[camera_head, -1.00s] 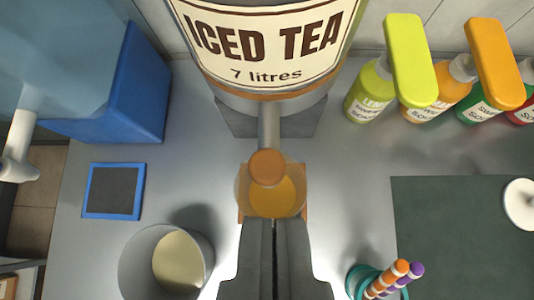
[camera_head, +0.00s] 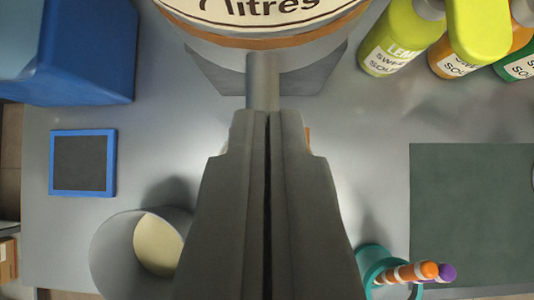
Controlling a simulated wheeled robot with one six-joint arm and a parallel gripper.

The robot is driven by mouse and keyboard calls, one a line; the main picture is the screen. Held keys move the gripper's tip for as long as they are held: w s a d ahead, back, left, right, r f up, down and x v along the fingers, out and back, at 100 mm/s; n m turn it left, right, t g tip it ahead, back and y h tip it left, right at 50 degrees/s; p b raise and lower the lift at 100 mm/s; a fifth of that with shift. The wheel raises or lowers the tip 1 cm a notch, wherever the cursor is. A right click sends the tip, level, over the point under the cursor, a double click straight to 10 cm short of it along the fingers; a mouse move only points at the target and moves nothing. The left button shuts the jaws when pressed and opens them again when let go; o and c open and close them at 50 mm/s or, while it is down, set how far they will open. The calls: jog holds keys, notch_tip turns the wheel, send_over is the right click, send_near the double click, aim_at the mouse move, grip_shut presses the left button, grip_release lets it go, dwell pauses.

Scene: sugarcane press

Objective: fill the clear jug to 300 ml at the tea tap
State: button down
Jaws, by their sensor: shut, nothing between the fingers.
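The iced tea dispenser (camera_head: 265,32) stands at the top middle, with its tap stem (camera_head: 263,82) pointing toward me. My gripper (camera_head: 268,114) is shut and empty. Its fingertips overlap the end of the tap stem in the picture; I cannot tell whether they touch the tap. The tap's round orange end and the clear jug are hidden behind my gripper. A small orange sliver (camera_head: 308,140) shows at the right side of the fingers, seemingly the square mat under the jug. The tea level cannot be read.
A grey cup (camera_head: 108,258) with a pale inside stands at lower left, near a blue-framed square (camera_head: 83,162) and a blue box (camera_head: 100,60). Syrup bottles (camera_head: 400,40) stand at upper right. A dark mat (camera_head: 470,220) and a teal pen holder (camera_head: 372,262) lie at right.

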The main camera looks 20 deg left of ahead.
jog(key=shift+a+f, duration=0.1)
jog(key=shift+f, duration=1.95)
jog(key=shift+s, duration=0.1)
jog(key=shift+s+f, duration=0.1)
jog(key=shift+f, duration=1.35)
notch_tip(320, 180, up, 4)
jog(key=shift+r, duration=0.25)
jog(key=v, duration=1)
jog(key=shift+r, duration=0.2)
